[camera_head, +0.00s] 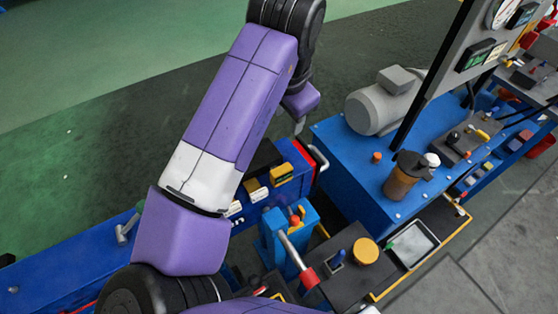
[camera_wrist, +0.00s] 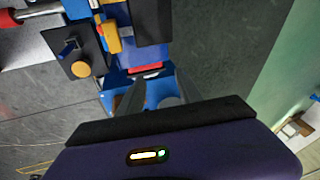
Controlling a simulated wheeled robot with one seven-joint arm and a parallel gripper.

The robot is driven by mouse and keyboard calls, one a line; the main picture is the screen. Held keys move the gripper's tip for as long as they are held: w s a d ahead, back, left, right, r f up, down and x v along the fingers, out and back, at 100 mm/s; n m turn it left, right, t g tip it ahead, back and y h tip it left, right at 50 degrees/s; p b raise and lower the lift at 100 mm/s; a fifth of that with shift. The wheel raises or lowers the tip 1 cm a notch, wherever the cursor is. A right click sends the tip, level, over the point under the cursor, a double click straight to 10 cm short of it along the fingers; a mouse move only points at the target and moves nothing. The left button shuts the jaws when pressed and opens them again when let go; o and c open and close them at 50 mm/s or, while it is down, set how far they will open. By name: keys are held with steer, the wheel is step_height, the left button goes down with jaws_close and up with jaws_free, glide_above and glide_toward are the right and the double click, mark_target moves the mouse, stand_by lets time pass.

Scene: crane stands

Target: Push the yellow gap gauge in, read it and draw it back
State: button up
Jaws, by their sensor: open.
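My gripper shows in the wrist view (camera_wrist: 152,92), its two grey fingers apart with nothing seen between them. In the head view only a fingertip (camera_head: 300,126) shows below the purple wrist. Ahead of the fingers is a blue part with a red strip (camera_wrist: 146,70). A yellow block-like piece (camera_wrist: 112,38) stands beyond it to the left, clear of the fingers. Two yellow blocks (camera_head: 282,173) show on the blue rail in the head view. I cannot tell for sure which yellow piece is the gap gauge; my arm hides part of the stand.
A dark plate (camera_head: 345,280) carries a blue toggle and a round yellow knob (camera_head: 366,250). A red-ended lever (camera_head: 309,278) stands beside it. A grey motor (camera_head: 382,105) and a brown jug (camera_head: 403,178) stand on the blue bench at right. Green floor lies open at left.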

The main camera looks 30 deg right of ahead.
mark_target(281, 169)
steer(key=s+a+g, duration=0.1)
steer(key=s+a+f+m+g+y, duration=0.1)
steer(key=s+a, duration=0.1)
steer(key=s+a+f+y, duration=0.1)
steer(key=s, duration=0.1)
steer(key=shift+s+a+f+g, duration=0.1)
steer(key=shift+a+g, duration=0.25)
steer(key=shift+g, duration=0.05)
steer(key=shift+f, duration=3.85)
jaws_close()
